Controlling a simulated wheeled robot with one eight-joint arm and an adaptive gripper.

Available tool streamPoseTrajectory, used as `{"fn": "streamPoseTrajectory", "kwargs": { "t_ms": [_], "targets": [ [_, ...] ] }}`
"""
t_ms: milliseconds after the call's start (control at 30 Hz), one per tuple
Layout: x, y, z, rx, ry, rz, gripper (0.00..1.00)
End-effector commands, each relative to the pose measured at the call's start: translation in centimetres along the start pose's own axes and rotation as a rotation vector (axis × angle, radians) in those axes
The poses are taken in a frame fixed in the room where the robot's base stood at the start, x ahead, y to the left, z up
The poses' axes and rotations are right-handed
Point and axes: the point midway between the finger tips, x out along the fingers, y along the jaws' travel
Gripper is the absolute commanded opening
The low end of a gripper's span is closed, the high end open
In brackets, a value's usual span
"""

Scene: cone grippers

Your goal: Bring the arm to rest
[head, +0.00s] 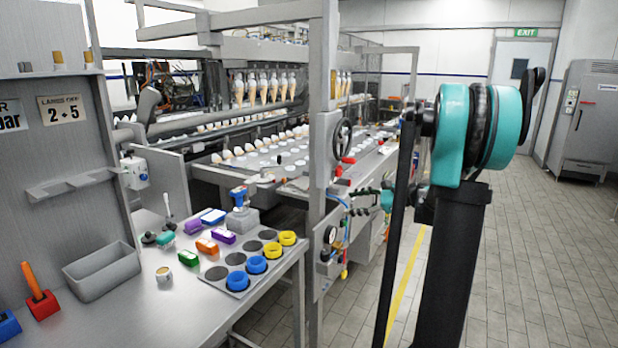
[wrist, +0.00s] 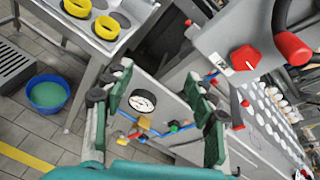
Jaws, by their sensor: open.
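My gripper (wrist: 160,98) is open in the wrist view, with its two green-padded fingers spread apart and nothing between them. A pressure gauge (wrist: 142,101) and coloured fittings show behind the gap, on the machine's side panel. In the head view my gripper (head: 358,202) is small and seen from behind my arm, in front of the machine's front post. My arm's black links and teal joint (head: 452,135) stand upright on the right of the head view. Part of the forearm is hidden behind the black link.
The cone machine (head: 270,165) with its handwheel (head: 341,143) stands close by the gripper. A red knob (wrist: 245,58) is near the right finger. A workbench (head: 150,300) with coloured rings is at the left. Tiled floor (head: 545,260) is open at the right.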

Motion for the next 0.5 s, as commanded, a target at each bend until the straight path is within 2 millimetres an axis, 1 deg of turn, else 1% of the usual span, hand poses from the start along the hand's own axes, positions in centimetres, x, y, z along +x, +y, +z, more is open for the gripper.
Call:
{"fn": "streamPoseTrajectory", "kwargs": {
  "t_ms": [33, 67, 100, 167, 200, 233, 267, 300, 367, 400, 467, 500],
  "targets": [
    [1.0, 3.1, 0.4, -0.091, 0.062, 0.047, 0.56],
    [1.4, 4.8, 0.3, -0.148, 0.1, 0.073, 0.56],
    [1.8, 7.0, 0.1, -0.226, 0.149, 0.113, 0.56],
    [2.0, 10.3, -0.2, -0.348, 0.218, 0.175, 0.56],
    [2.1, 12.5, -0.5, -0.431, 0.261, 0.221, 0.56],
    [2.0, 14.0, -0.8, -0.493, 0.293, 0.254, 0.56],
    [1.8, 15.7, -1.1, -0.557, 0.322, 0.292, 0.56],
    [1.5, 17.7, -1.5, -0.643, 0.36, 0.342, 0.56],
    [0.8, 20.7, -2.2, -0.773, 0.412, 0.421, 0.56],
    [0.3, 22.7, -2.7, -0.861, 0.444, 0.477, 0.56],
    [-0.8, 25.4, -3.5, -0.995, 0.487, 0.564, 0.56],
    [-1.6, 27.1, -4.1, -1.084, 0.513, 0.624, 0.56]
  ]
}}
